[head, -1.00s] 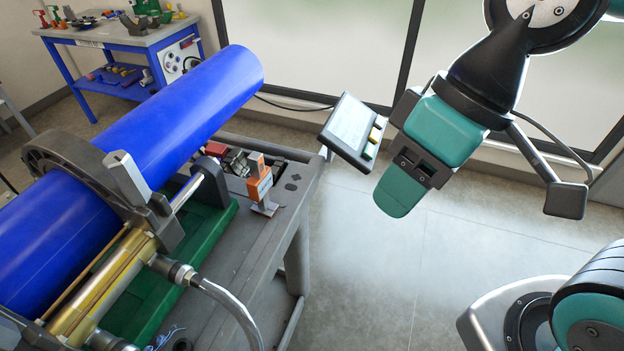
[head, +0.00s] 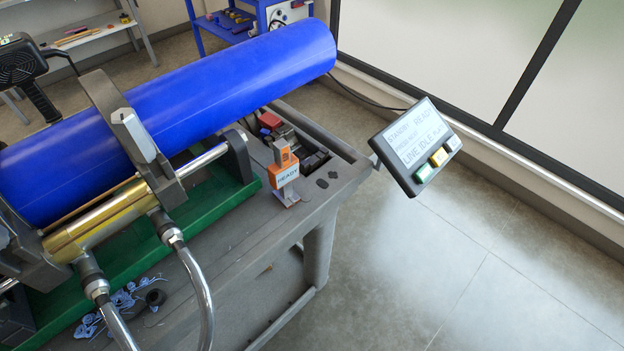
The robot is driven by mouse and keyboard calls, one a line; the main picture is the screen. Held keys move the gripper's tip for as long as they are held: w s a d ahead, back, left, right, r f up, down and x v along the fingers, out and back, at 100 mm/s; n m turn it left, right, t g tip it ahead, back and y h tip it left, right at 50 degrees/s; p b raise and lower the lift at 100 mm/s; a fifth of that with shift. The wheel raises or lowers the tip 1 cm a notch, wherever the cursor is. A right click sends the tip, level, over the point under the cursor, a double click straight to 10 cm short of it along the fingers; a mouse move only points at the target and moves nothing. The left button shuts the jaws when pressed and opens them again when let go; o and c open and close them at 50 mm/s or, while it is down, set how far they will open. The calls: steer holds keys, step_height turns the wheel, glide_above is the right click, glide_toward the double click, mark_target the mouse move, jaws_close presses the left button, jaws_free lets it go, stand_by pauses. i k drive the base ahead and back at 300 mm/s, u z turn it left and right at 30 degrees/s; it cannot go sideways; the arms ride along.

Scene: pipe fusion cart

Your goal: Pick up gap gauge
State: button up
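My gripper is out of view.
A large blue pipe (head: 190,105) lies clamped above the green bed (head: 200,215) of the cart (head: 250,245). Behind the device are a red block (head: 270,121) and dark parts. A tilted display panel (head: 417,145) juts out at right. Hoses hang in front; the floor at right is clear.

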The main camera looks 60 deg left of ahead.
mark_target(285, 170)
steer(key=z, duration=0.05)
steer(key=i, duration=0.95)
steer(key=u, duration=3.35)
